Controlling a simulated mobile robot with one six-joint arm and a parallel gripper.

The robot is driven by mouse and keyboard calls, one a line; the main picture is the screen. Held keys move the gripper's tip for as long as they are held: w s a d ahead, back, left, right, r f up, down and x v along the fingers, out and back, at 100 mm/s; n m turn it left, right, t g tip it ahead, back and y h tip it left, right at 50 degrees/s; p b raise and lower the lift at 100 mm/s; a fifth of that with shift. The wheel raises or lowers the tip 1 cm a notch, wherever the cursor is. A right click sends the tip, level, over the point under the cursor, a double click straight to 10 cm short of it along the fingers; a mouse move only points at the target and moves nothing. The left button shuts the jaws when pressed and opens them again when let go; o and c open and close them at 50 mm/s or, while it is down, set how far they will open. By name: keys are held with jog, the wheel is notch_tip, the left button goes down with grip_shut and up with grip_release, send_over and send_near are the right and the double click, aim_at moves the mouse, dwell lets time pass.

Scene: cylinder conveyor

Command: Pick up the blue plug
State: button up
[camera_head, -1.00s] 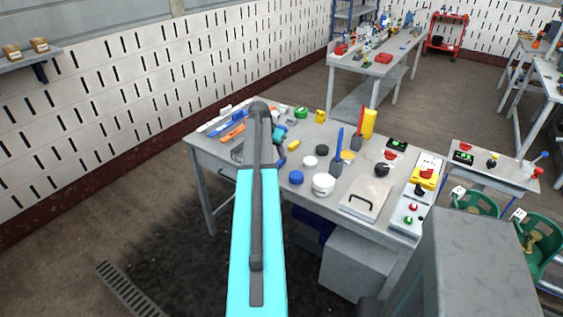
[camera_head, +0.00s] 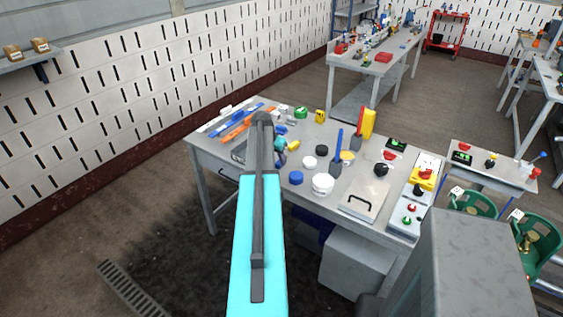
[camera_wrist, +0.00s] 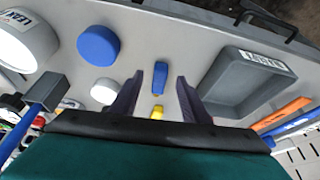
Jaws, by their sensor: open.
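A small, elongated blue piece, which looks like the blue plug (camera_wrist: 160,74), lies on the grey table in the wrist view. It shows in the gap between the fingertips of my gripper (camera_wrist: 159,80). The dark fingers are apart, one on each side of it, and nothing is held. How high the fingertips are above the table I cannot tell. A round blue cap (camera_wrist: 98,46) lies to the left in the wrist view; it also shows in the head view (camera_head: 296,177). In the head view my arm hides the plug.
A yellow piece (camera_wrist: 157,113) lies close to the plug, nearer my gripper's body. A grey tray (camera_wrist: 211,92) is right of the fingers, and a white cap (camera_wrist: 104,92) is left. The worktable (camera_head: 214,152) also holds tools, tape rolls and a switch panel (camera_head: 416,208).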

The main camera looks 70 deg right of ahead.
aim_at(278, 163)
jog(key=shift+p+x, duration=0.45)
jog(key=shift+x, duration=1.1)
grip_shut()
jog(key=shift+r, duration=0.2)
jog(key=shift+r+b, duration=0.8)
jog(key=shift+r, duration=0.35)
jog(key=s+a+b, duration=0.1)
jog(key=s+a, duration=0.2)
jog(key=s, duration=0.1)
jog(key=s+a+r+b, duration=0.1)
jog(key=s+a+b, duration=0.1)
jog(key=s+a, duration=0.1)
jog(key=s+a+r+b, duration=0.1)
jog(key=s+a, duration=0.3)
jog(key=a, duration=0.1)
jog(key=shift+s+r+b, duration=0.2)
jog(key=shift+s+b, duration=0.15)
jog(key=shift+b, duration=0.05)
